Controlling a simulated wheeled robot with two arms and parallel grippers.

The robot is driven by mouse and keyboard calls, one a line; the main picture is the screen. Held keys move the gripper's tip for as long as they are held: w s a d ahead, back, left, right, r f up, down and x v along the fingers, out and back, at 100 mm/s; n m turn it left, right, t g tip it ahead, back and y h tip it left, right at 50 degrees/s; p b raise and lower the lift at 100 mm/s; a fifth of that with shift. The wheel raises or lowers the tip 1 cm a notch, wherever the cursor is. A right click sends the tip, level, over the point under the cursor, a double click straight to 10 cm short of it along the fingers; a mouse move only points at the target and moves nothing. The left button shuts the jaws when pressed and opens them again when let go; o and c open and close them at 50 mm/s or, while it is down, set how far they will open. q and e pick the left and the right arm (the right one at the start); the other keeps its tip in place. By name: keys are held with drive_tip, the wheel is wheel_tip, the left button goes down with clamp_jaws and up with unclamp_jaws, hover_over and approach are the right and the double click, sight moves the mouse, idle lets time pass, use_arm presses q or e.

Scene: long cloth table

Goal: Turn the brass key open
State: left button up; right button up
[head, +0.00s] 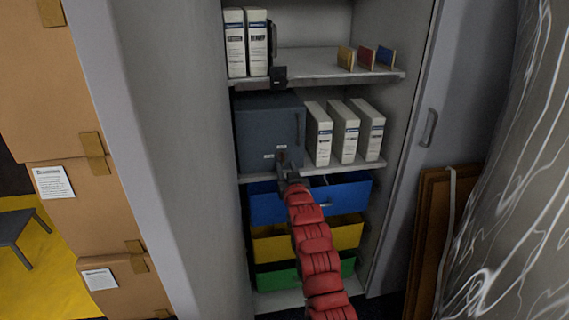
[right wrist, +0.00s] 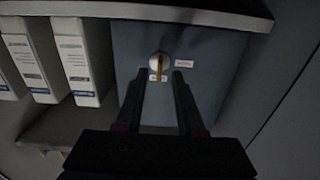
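A dark grey-blue cabinet box (head: 262,125) stands on the middle shelf, with a thin handle on its right side and small white labels low on its front. In the right wrist view, the box front (right wrist: 215,60) carries a round silver lock with a brass key (right wrist: 159,68) in it, its bow in line with the picture's vertical. My right gripper (right wrist: 159,80) is open, its two fingers apart on either side of the key's line, with the tips close to the lock. I cannot tell whether they touch it. In the head view, my right gripper (head: 284,162) hides the lock. My left gripper is not in view.
White binders (head: 344,132) stand right of the box. More binders (head: 247,42) and small coloured plaques (head: 366,57) are on the upper shelf. Blue (head: 345,197), yellow (head: 348,234) and green bins sit below. Cardboard boxes (head: 62,195) are stacked at left. A door (head: 432,120) stands at right.

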drive_tip(key=s+d+p, duration=0.1)
drive_tip(key=s+d, duration=0.2)
drive_tip(key=s, duration=1.1)
